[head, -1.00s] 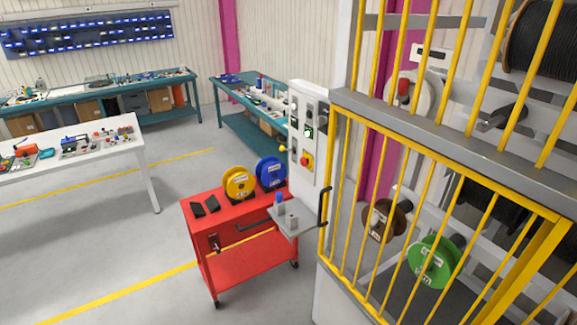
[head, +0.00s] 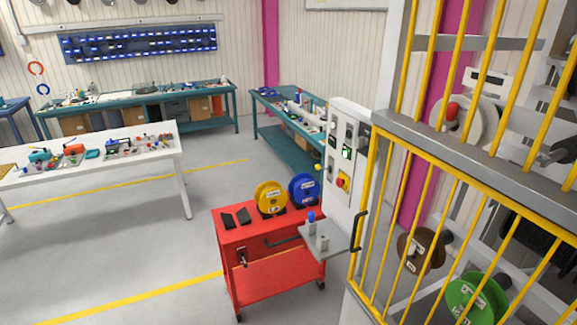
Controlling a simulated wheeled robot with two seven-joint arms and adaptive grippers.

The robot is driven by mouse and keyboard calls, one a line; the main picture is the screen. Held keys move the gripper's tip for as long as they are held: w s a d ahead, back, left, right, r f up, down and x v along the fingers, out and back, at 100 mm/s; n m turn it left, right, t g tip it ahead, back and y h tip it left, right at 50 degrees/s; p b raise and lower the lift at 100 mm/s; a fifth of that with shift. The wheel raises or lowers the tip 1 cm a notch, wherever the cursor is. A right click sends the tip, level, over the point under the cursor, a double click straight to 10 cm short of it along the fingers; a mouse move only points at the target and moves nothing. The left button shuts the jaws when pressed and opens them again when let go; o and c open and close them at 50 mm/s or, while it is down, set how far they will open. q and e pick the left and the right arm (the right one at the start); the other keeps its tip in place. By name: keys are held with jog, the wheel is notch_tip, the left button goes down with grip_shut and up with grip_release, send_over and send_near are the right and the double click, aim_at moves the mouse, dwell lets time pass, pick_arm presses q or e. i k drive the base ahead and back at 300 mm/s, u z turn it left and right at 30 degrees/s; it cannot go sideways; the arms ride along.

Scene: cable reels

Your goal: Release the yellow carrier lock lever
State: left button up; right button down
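I cannot pick out the yellow carrier lock lever with certainty. A small yellow knob (head: 318,168) sticks out at the left edge of the white control panel (head: 341,117); I cannot tell whether it is that lever. The panel carries switches, a lit green button and a red button on a yellow plate (head: 343,182). A cage with yellow bars (head: 440,182) and a black handle (head: 359,230) stands right of the panel. Behind its bars are a brown reel (head: 411,243), a green reel (head: 466,297) and a white reel. Neither of my grippers is in view.
A red cart (head: 262,240) with a yellow reel (head: 267,196), a blue reel (head: 305,188) and a small grey shelf (head: 322,242) stands before the panel. A white table (head: 187,195) is at left, teal benches (head: 262,118) behind. The grey floor between is clear.

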aim_at(317, 167)
jog(key=u, duration=0.55)
jog(key=i, duration=1.7)
jog(key=z, duration=0.6)
